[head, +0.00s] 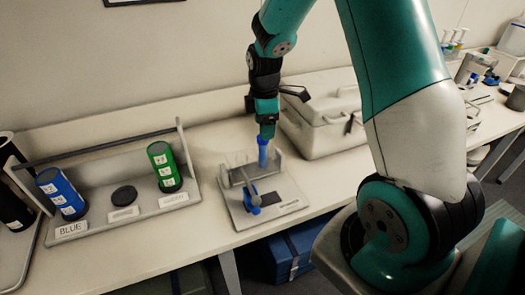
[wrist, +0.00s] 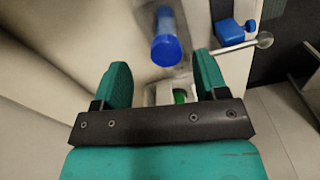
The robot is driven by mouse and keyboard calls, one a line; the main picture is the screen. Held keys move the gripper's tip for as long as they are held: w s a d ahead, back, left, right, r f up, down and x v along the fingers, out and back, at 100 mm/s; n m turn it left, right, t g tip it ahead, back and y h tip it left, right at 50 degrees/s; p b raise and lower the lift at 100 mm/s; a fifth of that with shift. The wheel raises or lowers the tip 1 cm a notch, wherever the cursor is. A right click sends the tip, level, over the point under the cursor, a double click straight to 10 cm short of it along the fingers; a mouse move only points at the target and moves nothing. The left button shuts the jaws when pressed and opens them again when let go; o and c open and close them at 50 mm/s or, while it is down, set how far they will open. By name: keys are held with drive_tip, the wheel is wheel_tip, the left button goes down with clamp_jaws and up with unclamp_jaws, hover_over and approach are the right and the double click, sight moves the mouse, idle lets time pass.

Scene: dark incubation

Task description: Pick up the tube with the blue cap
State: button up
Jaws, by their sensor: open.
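The tube with the blue cap stands upright at the small grey stand, its blue cap (head: 263,141) just below my gripper (head: 267,131). In the wrist view, the blue cap (wrist: 166,50) lies between and slightly beyond the tips of my two green fingers (wrist: 162,66). A gap shows on both sides of the cap, and the fingers are open and empty. The lower tube is partly hidden by the stand (head: 285,207) in the head view.
The stand has a blue clamp knob (head: 253,198), also in the wrist view (wrist: 230,31) with a metal lever (wrist: 264,40). A rack (head: 100,225) with a blue cylinder (head: 62,193) and a green cylinder (head: 164,166) is left. A pale lidded box (head: 320,122) stands close right.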

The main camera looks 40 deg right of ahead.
sight(263, 143)
drive_tip(key=shift+s+a+f+p, duration=0.15)
drive_tip(key=shift+f+p, duration=0.45)
drive_tip(key=shift+f, duration=0.85)
drive_tip(key=shift+a+f+p, duration=0.25)
drive_tip(key=shift+f+p, duration=0.3)
drive_tip(key=shift+f, duration=0.9)
drive_tip(key=c, duration=1.1)
